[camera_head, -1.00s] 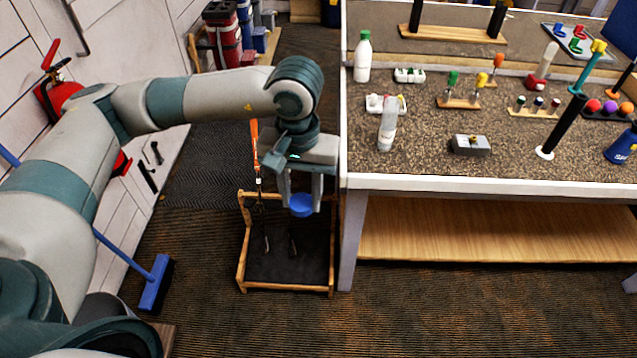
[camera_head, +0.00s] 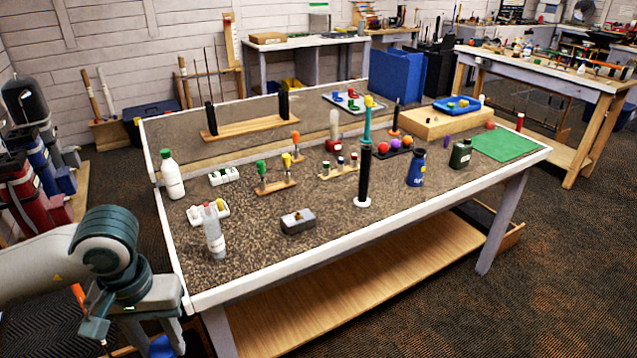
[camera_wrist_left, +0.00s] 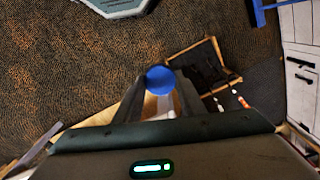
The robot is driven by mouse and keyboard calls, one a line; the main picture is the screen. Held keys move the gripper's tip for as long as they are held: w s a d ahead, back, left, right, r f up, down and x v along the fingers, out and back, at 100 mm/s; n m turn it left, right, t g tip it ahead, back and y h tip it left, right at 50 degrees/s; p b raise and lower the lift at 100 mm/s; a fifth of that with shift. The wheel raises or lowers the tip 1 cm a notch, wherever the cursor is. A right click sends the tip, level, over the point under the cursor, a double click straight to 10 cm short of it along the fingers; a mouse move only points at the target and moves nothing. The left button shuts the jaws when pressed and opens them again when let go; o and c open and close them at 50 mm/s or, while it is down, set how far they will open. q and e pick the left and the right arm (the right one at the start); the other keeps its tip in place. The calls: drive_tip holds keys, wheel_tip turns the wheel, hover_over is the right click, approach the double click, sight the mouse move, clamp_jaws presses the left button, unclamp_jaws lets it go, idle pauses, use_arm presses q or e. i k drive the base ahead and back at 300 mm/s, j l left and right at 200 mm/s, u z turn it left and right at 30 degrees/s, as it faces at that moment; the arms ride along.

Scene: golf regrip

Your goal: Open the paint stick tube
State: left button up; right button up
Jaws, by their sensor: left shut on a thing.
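My left gripper (camera_head: 150,335) is at the lower left, off the table's left end and below its top. It is shut on a round blue thing (camera_head: 161,347), which also shows between the fingers in the left wrist view (camera_wrist_left: 160,79). Only its round blue end shows clearly, and I cannot tell whether it is part of the paint stick tube. On the table, a small wooden rack (camera_head: 338,173) holds three short capped sticks, too small to identify surely. My right gripper is out of view.
The speckled workbench (camera_head: 260,255) carries a white green-capped bottle (camera_head: 172,175), a clear bottle (camera_head: 214,232), a grey block (camera_head: 298,221), a black upright grip (camera_head: 364,178) and a blue can (camera_head: 416,168). Its front middle is bare. A wood-framed bin (camera_wrist_left: 205,62) stands on the floor.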

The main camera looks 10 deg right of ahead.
sight(209, 217)
drive_tip(key=i+l+z, duration=0.7)
drive_tip(key=i+z, duration=0.35)
drive_tip(key=i+j, duration=0.2)
drive_tip(key=i, duration=0.3)
